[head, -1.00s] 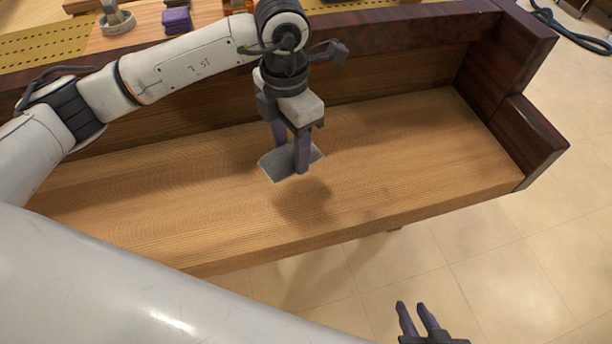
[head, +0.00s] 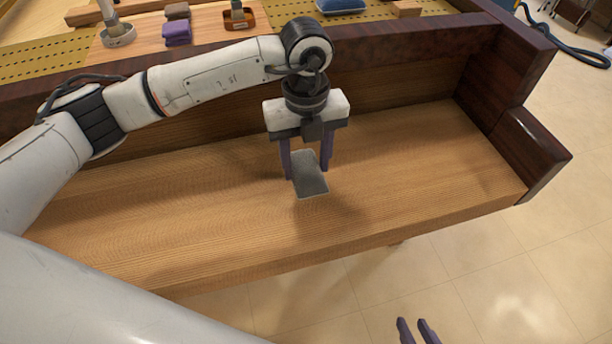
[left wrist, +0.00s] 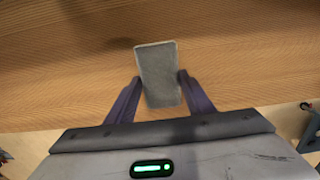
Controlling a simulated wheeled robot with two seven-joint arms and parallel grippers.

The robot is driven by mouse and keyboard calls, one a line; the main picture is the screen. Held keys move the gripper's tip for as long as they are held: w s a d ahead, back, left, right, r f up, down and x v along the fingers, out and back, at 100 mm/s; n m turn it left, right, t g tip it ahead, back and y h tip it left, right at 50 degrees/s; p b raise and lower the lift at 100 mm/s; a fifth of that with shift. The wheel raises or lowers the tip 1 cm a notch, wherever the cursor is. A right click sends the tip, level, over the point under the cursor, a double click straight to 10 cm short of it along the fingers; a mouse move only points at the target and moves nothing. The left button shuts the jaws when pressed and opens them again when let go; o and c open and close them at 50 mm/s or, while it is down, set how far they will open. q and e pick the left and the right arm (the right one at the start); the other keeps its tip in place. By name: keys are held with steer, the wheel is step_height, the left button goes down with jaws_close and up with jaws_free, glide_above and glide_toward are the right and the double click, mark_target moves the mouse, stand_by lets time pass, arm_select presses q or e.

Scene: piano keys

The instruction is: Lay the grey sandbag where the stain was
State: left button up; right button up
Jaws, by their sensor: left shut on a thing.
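The grey sandbag (head: 310,177) is a flat grey rectangle between the fingers of my left gripper (head: 307,172). The gripper is shut on it and holds it above the bare wooden keybed (head: 420,160), with a shadow below. In the left wrist view the sandbag (left wrist: 159,75) shows between the two purple fingers (left wrist: 160,88), its long side pointing away from the wrist. No stain is visible on the wood. My right gripper (head: 419,331) is at the bottom edge of the head view, its fingertips apart and nothing seen between them.
A dark wooden rail (head: 400,45) runs behind the keybed, and a dark end block (head: 530,155) closes its right end. The keybed's right part is clear.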

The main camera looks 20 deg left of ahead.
mark_target(306, 175)
arm_select(q)
steer(key=shift+f, duration=2.1)
steer(key=shift+f, duration=0.25)
steer(key=o, duration=1.3)
steer(key=shift+r, duration=0.1)
step_height(306, 175, up, 12)
steer(key=shift+r, duration=0.15)
